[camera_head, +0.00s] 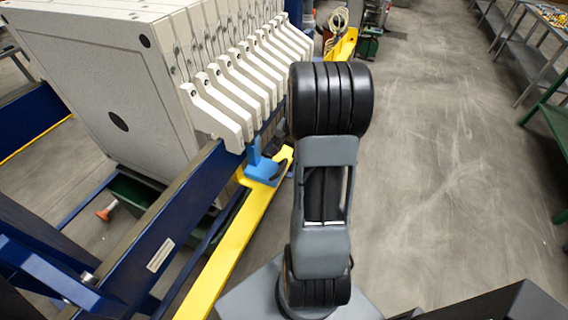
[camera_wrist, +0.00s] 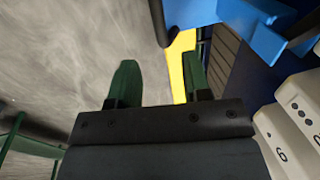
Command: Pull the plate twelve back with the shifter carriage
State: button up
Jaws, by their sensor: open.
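The filter plates are a row of white slabs with arm-like white handles (camera_head: 262,72) at the upper left of the head view. I cannot read which one is plate twelve. The blue shifter carriage (camera_head: 264,165) sits by the yellow rail, below the nearest handles. It also shows in the wrist view (camera_wrist: 262,24), at the upper right. My gripper (camera_wrist: 158,80) has green fingers spread apart with nothing between them. It is left of the carriage in the wrist view; my arm hides it in the head view. A plate handle (camera_wrist: 284,150) at lower right bears a 6-like mark.
The yellow rail (camera_head: 232,238) runs beside the dark blue beam (camera_head: 165,225) of the press. Open grey floor (camera_head: 450,170) lies to the right. Grey workbenches (camera_head: 530,50) stand at the upper right. A yellow strip (camera_wrist: 178,60) passes behind my fingers.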

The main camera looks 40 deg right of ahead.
aim_at(283, 164)
jog(key=f, duration=0.2)
jog(key=w+f, duration=0.1)
jog(key=f, duration=0.5)
jog(key=shift+w+a+f, duration=0.15)
jog(key=shift+w+a, duration=0.05)
jog(key=shift+a, duration=0.2)
jog(key=shift+c, duration=0.2)
grip_shut()
